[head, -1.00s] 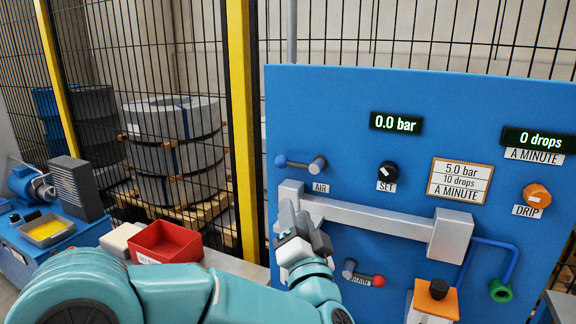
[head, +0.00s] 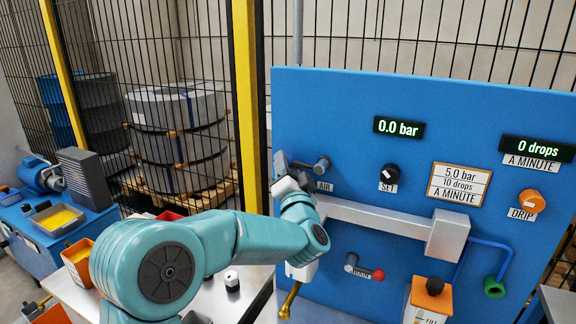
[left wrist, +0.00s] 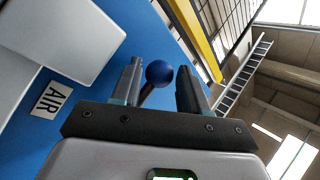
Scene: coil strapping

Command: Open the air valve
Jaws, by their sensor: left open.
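The air valve (head: 321,166) is on the upper left of the blue panel, beside its AIR label (head: 325,186). Its lever end is hidden behind my left gripper (head: 281,162) in the head view. In the left wrist view, the lever's blue ball knob (left wrist: 159,73) sits between the two spread fingers of my left gripper, with visible space on the right side. The fingers are open and not closed on it. The AIR label also shows in the left wrist view (left wrist: 52,99). The pressure display (head: 398,127) reads 0.0 bar. My right gripper is not in view.
A grey horizontal bar (head: 375,217) sticks out just below the valve. The SET knob (head: 389,172) is to its right, and the drain lever (head: 364,269) with a red knob is lower down. A yellow fence post (head: 247,110) stands left of the panel.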

